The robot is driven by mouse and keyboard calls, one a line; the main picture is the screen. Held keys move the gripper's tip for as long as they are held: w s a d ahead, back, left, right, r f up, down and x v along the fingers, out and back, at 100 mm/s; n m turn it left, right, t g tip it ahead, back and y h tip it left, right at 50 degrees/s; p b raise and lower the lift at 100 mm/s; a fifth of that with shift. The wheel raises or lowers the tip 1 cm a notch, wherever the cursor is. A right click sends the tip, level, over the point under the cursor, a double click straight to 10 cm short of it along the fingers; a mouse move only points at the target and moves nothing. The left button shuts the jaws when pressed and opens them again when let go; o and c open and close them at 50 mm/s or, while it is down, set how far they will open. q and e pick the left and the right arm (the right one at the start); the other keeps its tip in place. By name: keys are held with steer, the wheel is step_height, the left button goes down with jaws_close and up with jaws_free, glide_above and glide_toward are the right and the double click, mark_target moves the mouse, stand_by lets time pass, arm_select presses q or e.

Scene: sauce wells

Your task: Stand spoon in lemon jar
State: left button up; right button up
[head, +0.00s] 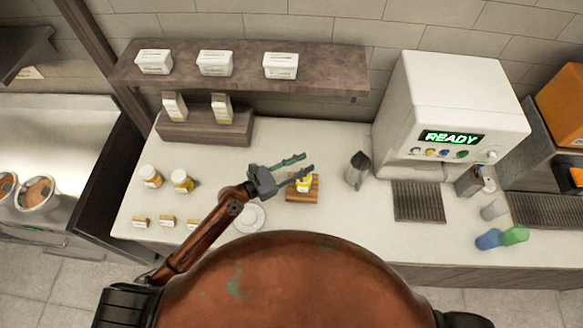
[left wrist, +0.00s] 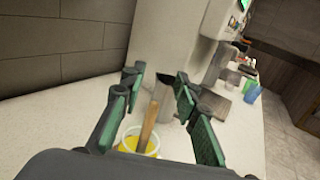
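A jar with yellow contents (head: 304,186) stands on a small wooden board (head: 302,197) in the head view. In the left wrist view the jar (left wrist: 140,147) shows low between my fingers, partly hidden by the gripper body. A wooden spoon handle (left wrist: 150,127) rises from the jar's mouth, slightly tilted; its lower end is hidden. My left gripper (head: 308,162) is open over the jar. In the left wrist view its fingers (left wrist: 158,75) are on either side of the handle, apart from it. My right gripper is not in view.
Two more jars (head: 151,176) (head: 182,181) stand at the left, with small label cards (head: 167,221) in front. A white saucer (head: 250,218) lies below my left arm. A metal pitcher (head: 358,168) and a coffee machine (head: 455,110) stand to the right. A shelf (head: 240,78) overhangs the back.

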arm_select(q)
steer(key=v, duration=1.1)
steer(key=shift+s+a, duration=0.2)
stand_by(0.4)
